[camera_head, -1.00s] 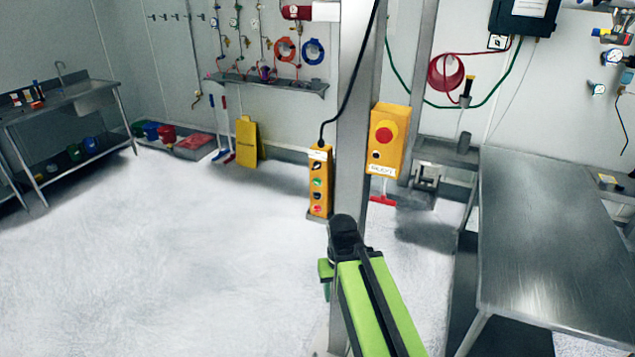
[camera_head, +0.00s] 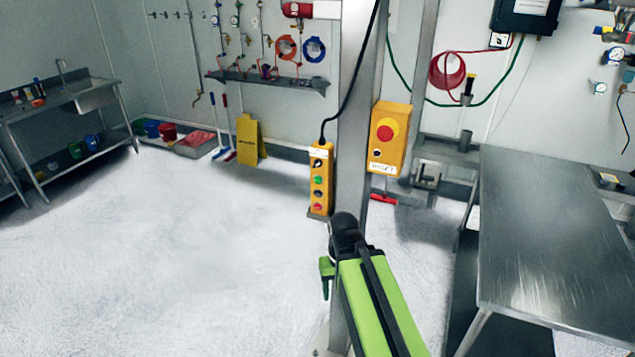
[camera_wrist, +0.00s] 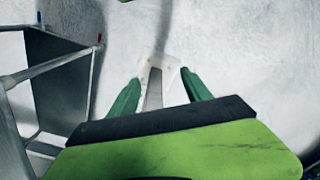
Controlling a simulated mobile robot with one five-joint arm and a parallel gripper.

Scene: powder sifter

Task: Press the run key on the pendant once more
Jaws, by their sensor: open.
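The yellow pendant (camera_head: 320,190) hangs upright from a black cable against the left side of the steel post. A green key (camera_head: 318,180), dark keys and a red key at the bottom show on its front; I cannot read their labels. My gripper (camera_head: 325,280) is below the pendant, apart from it, and mostly hidden behind my arm. In the wrist view my gripper (camera_wrist: 160,77) is open and empty, its two green fingers spread. The pendant is not seen in the wrist view; the post's foot and white floor show beyond the fingers.
The steel post (camera_head: 352,110) stands close beside my arm. A yellow box with a red button (camera_head: 385,133) is on its right. A steel table (camera_head: 555,230) stands at the right; a sink bench (camera_head: 72,98) is at the far left. The left floor is clear.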

